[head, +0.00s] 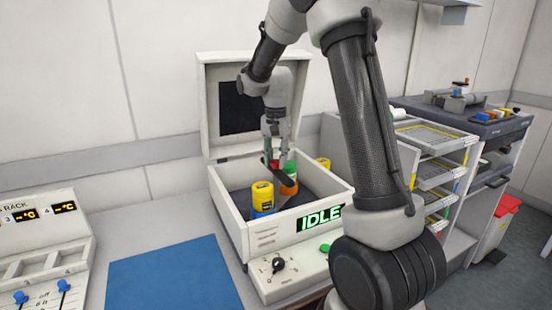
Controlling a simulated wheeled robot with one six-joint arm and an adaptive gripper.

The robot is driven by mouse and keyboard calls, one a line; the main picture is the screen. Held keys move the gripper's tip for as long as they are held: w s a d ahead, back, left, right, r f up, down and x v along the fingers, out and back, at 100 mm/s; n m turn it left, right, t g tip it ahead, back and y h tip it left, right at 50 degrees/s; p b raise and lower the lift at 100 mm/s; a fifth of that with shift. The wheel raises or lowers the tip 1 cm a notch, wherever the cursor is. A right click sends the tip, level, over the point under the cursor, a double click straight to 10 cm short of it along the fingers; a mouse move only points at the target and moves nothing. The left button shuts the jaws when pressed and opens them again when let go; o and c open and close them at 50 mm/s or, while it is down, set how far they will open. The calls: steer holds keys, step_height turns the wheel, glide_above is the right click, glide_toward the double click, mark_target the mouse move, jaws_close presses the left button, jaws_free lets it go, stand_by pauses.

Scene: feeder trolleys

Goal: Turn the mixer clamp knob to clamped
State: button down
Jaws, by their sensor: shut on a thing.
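The mixer (232,222) is a white box with its lid (204,110) standing open. Its front display reads IDLE in green. My gripper (273,160) reaches down into the open box from above. It is shut on a small red part, which I take to be the clamp knob (275,164). The fingers hide much of it, so its turn position cannot be read. A dark and orange piece (287,185) lies just below the fingertips. A yellow jar with a blue lower part (262,197) stands in the box, left of the gripper.
A green-topped item (290,169) and another yellow-topped one (323,163) are close to the gripper's right. The front panel has a black dial (278,265) and a green button (324,248). A blue mat (172,275) lies clear at left, beside a rack (42,250).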

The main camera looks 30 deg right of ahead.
mark_target(276, 161)
steer(key=m, duration=0.5)
steer(key=shift+m, duration=0.3)
steer(key=m, duration=0.5)
steer(key=shift+m, duration=0.3)
steer(key=c, duration=1)
jaws_free()
steer(key=shift+r, duration=0.1)
step_height(276, 161, up, 12)
